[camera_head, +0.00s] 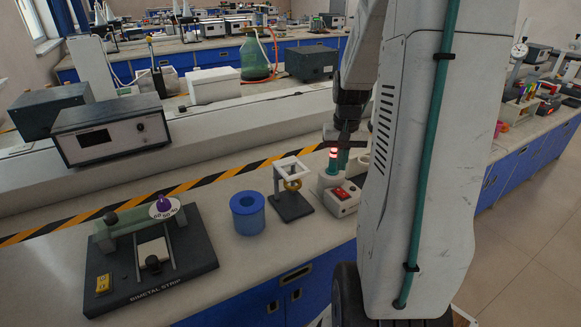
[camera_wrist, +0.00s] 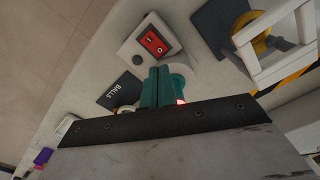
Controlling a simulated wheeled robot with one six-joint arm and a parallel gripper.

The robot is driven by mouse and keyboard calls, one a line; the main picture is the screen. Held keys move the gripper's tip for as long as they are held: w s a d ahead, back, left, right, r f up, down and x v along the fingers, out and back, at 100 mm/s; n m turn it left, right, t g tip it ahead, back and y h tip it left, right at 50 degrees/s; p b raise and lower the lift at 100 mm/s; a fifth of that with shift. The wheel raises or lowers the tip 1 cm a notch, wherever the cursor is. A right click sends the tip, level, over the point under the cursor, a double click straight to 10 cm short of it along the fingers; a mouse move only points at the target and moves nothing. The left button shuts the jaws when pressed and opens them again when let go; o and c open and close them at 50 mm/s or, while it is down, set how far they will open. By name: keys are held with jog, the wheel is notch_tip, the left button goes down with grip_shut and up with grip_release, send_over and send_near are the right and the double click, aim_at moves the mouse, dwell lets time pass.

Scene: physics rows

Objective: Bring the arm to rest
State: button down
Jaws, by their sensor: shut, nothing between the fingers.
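My gripper (camera_head: 343,160) hangs low over the bench on the dark wrist of my arm. Its teal fingers also show in the wrist view (camera_wrist: 157,86), side by side and shut with nothing between them. A glowing red lamp (camera_head: 333,160) on a pale round post stands right beside the fingers. In the wrist view only a bit of its red glow (camera_wrist: 181,101) shows by the fingers. Whether the fingers touch the post cannot be told. My large white arm link hides part of the bench in the head view.
A white box with a red switch (camera_head: 343,196) stands by the fingers. A white frame with a yellow ring (camera_head: 292,184), a blue cylinder (camera_head: 248,212) and a black-based apparatus (camera_head: 150,260) stand to the left. A black "BALLS" box (camera_wrist: 121,92) is near in the wrist view.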

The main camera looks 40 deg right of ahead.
jog(key=s+a+r+n, duration=0.3)
jog(key=s+a+r, duration=0.1)
jog(key=a, duration=0.6)
jog(key=s+a+r+n+t, duration=0.1)
jog(key=s+a+r, duration=0.3)
jog(key=a, duration=0.6)
jog(key=s+a+r+n, duration=0.4)
jog(key=a+r, duration=0.1)
jog(key=a, duration=0.6)
jog(key=shift+s+n, duration=0.3)
jog(key=shift+s, duration=0.05)
jog(key=shift+d+r, duration=0.1)
